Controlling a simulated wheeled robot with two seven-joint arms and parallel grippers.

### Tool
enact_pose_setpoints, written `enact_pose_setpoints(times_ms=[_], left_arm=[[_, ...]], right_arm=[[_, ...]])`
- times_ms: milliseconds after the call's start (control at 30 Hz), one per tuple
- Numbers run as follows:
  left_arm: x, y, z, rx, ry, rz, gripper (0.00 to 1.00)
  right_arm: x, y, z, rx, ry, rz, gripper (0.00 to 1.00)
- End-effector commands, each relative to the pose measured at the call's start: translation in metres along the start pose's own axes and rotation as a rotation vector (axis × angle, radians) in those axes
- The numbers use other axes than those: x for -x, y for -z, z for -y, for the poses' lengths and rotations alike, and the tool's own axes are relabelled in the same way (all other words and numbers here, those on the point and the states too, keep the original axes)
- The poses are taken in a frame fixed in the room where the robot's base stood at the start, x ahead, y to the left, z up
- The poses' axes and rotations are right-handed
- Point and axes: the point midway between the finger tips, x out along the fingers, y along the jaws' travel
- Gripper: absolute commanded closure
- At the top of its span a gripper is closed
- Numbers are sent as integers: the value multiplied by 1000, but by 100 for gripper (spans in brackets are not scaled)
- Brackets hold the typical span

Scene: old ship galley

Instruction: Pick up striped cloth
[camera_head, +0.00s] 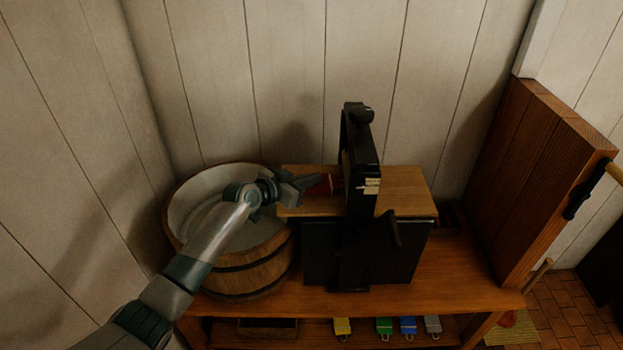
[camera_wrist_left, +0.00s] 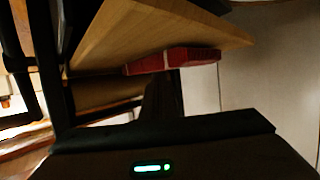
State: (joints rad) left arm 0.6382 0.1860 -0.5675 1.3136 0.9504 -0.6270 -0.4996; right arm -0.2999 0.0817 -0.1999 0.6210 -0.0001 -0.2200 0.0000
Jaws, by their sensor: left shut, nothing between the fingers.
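A small red folded piece with faint pale lines (camera_head: 326,184), which looks like the striped cloth, lies on the left part of a wooden board (camera_head: 404,190). My right gripper is not in view.
A black upright press-like frame (camera_head: 357,215) stands just right of the red piece. A round wooden tub (camera_head: 262,272) sits under my left arm. A tall wooden panel (camera_head: 535,170) closes the right side. Several coloured tags (camera_head: 384,327) hang below the bench top (camera_head: 460,285).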

Motion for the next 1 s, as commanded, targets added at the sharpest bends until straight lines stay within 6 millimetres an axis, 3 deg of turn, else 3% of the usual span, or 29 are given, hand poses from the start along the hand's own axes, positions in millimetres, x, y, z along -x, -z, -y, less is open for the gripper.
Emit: enact_pose_setpoints(times_ms=[133,633,767,1000], left_arm=[[-2,-9,0,1,0,3,100],[2,-16,-1,3,-2,15,100],[19,-24,0,2,-2,19,100],[67,-44,1,-1,0,21,100]], right_arm=[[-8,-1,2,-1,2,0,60],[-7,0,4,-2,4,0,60],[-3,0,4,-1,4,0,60],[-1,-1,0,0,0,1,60]])
